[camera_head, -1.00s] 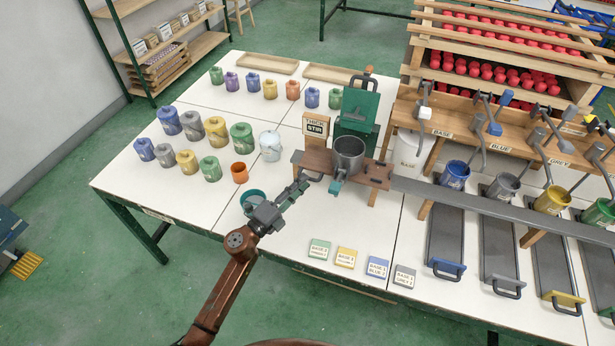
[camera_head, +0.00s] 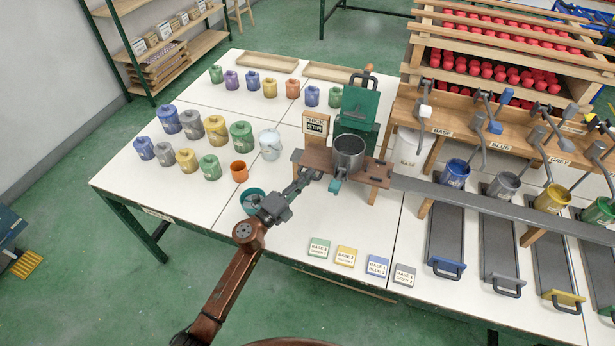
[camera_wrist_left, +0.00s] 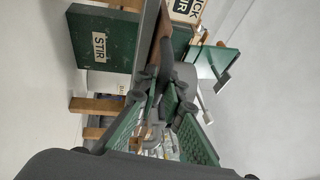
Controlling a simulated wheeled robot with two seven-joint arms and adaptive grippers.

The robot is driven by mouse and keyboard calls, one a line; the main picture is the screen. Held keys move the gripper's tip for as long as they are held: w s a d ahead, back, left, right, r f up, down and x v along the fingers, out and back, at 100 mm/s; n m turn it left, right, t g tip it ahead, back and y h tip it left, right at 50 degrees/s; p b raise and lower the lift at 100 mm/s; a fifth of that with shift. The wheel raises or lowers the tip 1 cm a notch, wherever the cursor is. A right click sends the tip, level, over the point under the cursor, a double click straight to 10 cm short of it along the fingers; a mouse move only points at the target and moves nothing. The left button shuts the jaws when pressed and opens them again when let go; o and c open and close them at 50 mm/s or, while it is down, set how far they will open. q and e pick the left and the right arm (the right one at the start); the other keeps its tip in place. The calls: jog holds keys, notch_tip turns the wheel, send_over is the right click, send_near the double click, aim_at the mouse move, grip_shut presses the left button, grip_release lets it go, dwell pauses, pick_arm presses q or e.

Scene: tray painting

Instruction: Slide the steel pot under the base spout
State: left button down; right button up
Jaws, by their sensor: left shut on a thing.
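The steel pot (camera_head: 348,152) stands upright on the brown wooden stand (camera_head: 376,172), in front of the green stirring machine (camera_head: 357,108). My left gripper (camera_head: 308,175) is at the stand's front left, just left of the pot. It is shut on a dark grey curved handle, which seems to be the pot's and is mostly hidden by the fingers. In the left wrist view the green-padded fingers (camera_wrist_left: 172,108) close around this dark bar. The base spout (camera_head: 425,112) with a white knob is right of the pot, by the BASE label. My right gripper is out of view.
A grey rail (camera_head: 480,205) runs right from the stand, past blue, grey and yellow pots. A teal open container (camera_head: 252,197) is beside my left wrist. An orange cup (camera_head: 239,171) and a white pail (camera_head: 270,146) stand left. Label cards lie at the front.

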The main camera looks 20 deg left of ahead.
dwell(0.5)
pick_arm(q)
jog(key=shift+d, duration=0.2)
send_near(378, 186)
jog(key=w, duration=0.3)
jog(key=w+d+r, duration=0.1)
jog(key=w, duration=0.1)
jog(key=shift+w+r+p, duration=0.1)
jog(key=shift+w+p, duration=0.1)
jog(key=shift+p, duration=0.2)
jog(key=shift+d, duration=0.75)
jog(key=c, duration=2)
grip_release()
jog(key=shift+a, duration=0.1)
